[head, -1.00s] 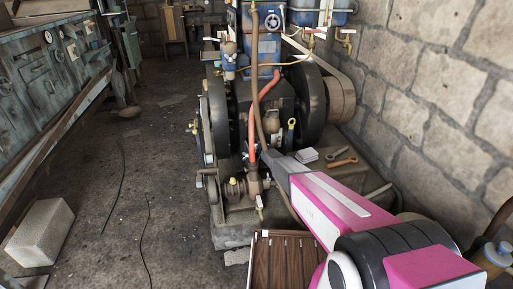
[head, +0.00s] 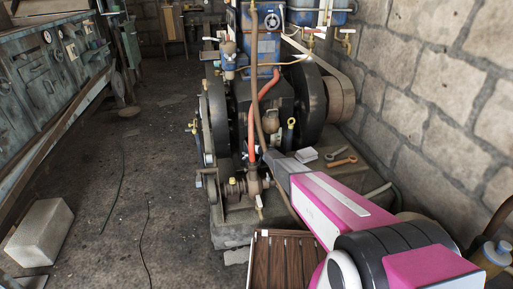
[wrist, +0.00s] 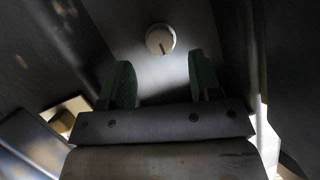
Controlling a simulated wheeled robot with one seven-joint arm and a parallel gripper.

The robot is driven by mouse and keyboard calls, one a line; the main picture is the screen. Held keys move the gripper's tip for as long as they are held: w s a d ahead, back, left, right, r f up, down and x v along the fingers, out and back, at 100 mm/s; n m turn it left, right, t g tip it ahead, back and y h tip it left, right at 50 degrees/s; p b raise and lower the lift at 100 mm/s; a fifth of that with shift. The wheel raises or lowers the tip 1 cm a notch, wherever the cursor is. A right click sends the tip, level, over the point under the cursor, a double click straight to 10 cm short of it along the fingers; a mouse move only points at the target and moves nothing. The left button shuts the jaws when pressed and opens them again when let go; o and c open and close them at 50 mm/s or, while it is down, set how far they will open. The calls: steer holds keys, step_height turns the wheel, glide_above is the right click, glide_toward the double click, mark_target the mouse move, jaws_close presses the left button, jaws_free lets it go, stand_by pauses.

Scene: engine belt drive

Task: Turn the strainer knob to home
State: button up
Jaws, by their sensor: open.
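A small round pale knob (wrist: 160,39) with a dark pointer line sits on a flat grey face in the wrist view. The line runs from the knob's middle down and slightly right. My gripper (wrist: 161,76) is open, with its two green fingers apart. The fingertips stand below the knob in the picture, to its left and right, with nothing between them. I cannot tell how deep the gap to the knob is. In the head view, my grey and pink arm reaches into the engine beside the red hose (head: 254,120). The knob and fingertips cannot be made out there.
The engine's dark flywheel (head: 311,103) and pipe fittings (head: 252,183) crowd the arm's end. A wrench (head: 341,162) and a white block (head: 307,155) lie on the engine base. A brown slatted box (head: 283,258) stands in front. The floor at left is mostly clear.

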steer(key=v, duration=0.6)
steer(key=shift+s, duration=0.2)
steer(key=shift+d+r, duration=0.1)
